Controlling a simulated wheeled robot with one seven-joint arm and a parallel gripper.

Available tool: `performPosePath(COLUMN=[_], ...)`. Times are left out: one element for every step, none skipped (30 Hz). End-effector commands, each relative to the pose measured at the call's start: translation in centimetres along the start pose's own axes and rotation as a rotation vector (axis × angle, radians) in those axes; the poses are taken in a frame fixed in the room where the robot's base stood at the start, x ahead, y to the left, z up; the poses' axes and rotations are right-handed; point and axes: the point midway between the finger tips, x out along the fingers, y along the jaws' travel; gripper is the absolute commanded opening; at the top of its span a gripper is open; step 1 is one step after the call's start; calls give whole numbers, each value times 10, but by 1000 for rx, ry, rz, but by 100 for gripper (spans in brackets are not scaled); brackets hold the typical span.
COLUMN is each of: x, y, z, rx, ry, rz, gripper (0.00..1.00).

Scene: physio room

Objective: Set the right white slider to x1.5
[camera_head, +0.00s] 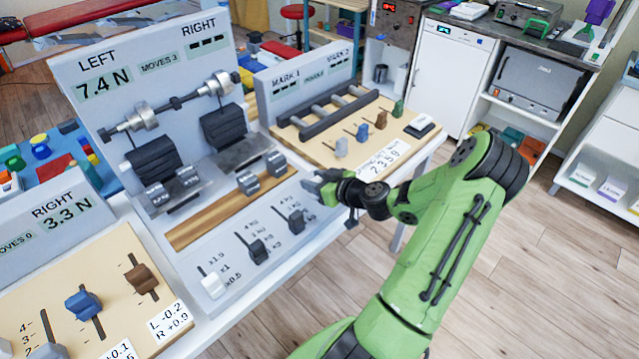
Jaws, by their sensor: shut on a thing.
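My gripper (325,188) is at the right end of the sloping grey control panel (235,290), shut on the right white slider (329,196). Only a pale bit of that slider shows between the fingers. Its scale and setting are hidden behind the gripper. At the panel's left end, another white slider (213,286) stands near the low end of a scale marked about x1.5, x1 and x0.5. Two dark sliders (258,250) (297,220) with kg marks stand between the white ones. The display board (150,80) reads LEFT 7.4 N and MOVES 3; its RIGHT field shows dashes.
Weights and a bar rig (175,105) stand behind the panel. A wooden slider board (350,130) with several coloured knobs is behind my gripper. Another slider board (110,300) is at lower left. Open floor (500,270) lies at right.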

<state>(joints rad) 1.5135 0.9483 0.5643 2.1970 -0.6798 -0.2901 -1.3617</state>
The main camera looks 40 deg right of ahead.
Motion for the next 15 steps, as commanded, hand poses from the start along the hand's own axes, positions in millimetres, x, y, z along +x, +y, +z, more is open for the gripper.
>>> performPosePath(x=[10,14,18,20,22,23,24,23,23,23,23,23,23,23,23], y=[-1,0,-1,0,0,0,0,0,0,0,0,0,0,0,0], z=[-3,-5,-7,-8,-9,-10,-11,-11,-12,-12,-12,-12,-12,-12,-12], rx=[-9,-9,-8,-7,-6,-5,-4,-4,-3,-3,-3,-3,-3,-3,-4], ry=[3,4,4,5,5,6,6,7,7,8,8,8,9,9,9], rz=[-2,0,-1,0,1,1,2,2,2,2,2,2,2,2,2], gripper=[0,0,0,0,0,0,0,0,0,0,0,0,0,42,48])
